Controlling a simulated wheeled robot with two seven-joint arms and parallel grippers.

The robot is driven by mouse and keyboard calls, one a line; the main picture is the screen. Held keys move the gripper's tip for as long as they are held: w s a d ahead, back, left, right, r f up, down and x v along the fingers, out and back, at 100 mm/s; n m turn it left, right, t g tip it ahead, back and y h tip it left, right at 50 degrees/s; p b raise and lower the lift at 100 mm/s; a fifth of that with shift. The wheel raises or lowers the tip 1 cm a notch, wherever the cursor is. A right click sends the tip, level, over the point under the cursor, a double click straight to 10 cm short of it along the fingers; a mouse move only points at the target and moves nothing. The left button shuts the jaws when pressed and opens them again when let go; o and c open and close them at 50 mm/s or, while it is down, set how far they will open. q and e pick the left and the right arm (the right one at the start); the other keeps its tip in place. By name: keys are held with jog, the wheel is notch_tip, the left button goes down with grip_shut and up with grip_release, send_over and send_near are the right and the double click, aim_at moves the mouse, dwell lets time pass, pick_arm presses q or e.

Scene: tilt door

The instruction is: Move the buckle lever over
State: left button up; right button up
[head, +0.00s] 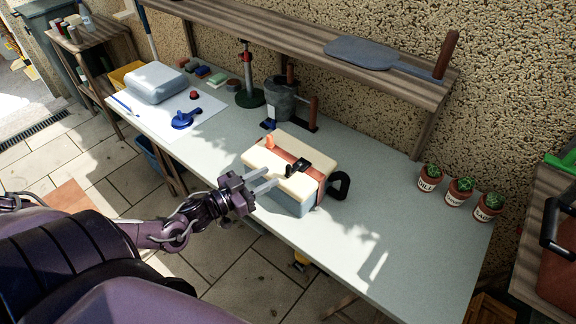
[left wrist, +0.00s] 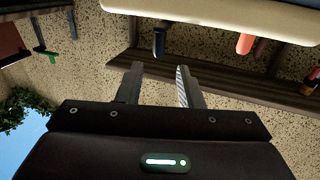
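A box with a cream lid (head: 310,151) and blue-grey body stands on the table, with an orange-brown strap (head: 282,153) across its lid. A black buckle lever (head: 298,165) sits on the strap near the lid's front. An orange tab (head: 269,142) stands up at the strap's far end. My left gripper (head: 268,180) is at the front left of the box, its two fingers apart and empty, pointing toward the buckle. In the left wrist view the open fingers (left wrist: 160,85) show below the lid's edge (left wrist: 215,14), with a dark piece (left wrist: 158,42), perhaps the lever, beyond. My right gripper is out of view.
A black loop handle (head: 341,185) sticks out at the box's right. A grey metal pot (head: 281,102) stands behind it. Three potted plants (head: 459,190) stand at the right end of the table (head: 385,230). A wall shelf (head: 250,30) runs above.

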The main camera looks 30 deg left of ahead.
aim_at(288, 166)
pick_arm(q)
jog(key=shift+p+x, duration=0.35)
jog(key=shift+x, duration=3.55)
jog(key=shift+r, duration=0.1)
grip_shut()
